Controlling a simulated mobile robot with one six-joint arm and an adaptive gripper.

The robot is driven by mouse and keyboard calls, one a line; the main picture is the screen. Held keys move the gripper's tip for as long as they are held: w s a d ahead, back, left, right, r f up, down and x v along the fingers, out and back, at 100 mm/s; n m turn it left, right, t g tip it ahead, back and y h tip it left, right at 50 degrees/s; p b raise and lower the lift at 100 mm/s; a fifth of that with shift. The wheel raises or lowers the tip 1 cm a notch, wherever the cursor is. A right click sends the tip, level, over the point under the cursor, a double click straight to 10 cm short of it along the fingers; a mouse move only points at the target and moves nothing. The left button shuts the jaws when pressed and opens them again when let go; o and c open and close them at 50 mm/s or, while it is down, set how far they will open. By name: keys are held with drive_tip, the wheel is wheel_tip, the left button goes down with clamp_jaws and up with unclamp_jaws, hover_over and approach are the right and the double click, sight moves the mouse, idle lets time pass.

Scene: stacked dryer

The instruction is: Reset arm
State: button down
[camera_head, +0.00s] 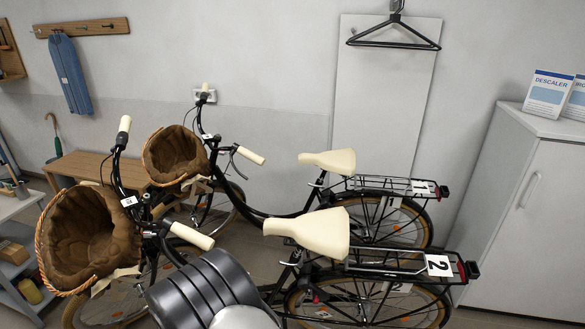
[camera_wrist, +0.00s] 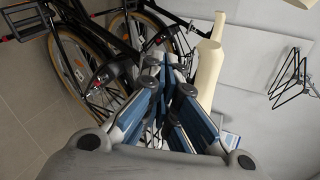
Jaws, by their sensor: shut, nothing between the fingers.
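My gripper (camera_wrist: 171,85) shows in the wrist view, with blue and grey fingers drawn together and nothing held between them. Bicycle parts lie beyond it: a black frame and wheels at upper left and a cream saddle (camera_wrist: 207,65) just right of the fingers. The gripper does not show in the head view, where a dark rounded part of my arm fills the bottom middle, in front of the nearer bicycle.
Two bicycles with brown baskets (camera_head: 88,240) and cream saddles (camera_head: 312,232) fill the middle. A grey cabinet (camera_head: 530,220) stands at right with boxes (camera_head: 548,93) on top. A hanger (camera_head: 393,42) hangs on a white panel; a shelf stands at left.

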wheel_tip(320, 180, up, 17)
drive_tip(key=w+d+n+g+y, duration=0.1)
drive_tip(key=w+d+n+y, duration=0.15)
drive_tip(key=n+y, duration=0.4)
drive_tip(key=s+d+r+n+g+y, duration=0.2)
drive_tip(key=s+d+r+n, duration=0.4)
drive_tip(key=r, duration=0.3)
drive_tip(key=s+d+n+g+h, duration=0.2)
drive_tip(key=s+d+n, duration=0.3)
drive_tip(key=s+d, duration=0.5)
drive_tip(key=s+d+f+n+g+h, duration=0.1)
drive_tip(key=s+d+n, duration=0.5)
drive_tip(key=s, duration=1.5)
drive_tip(key=d+g+h, duration=0.1)
drive_tip(key=d+g, duration=0.1)
drive_tip(key=d, duration=0.3)
drive_tip(key=shift+s+d, duration=0.1)
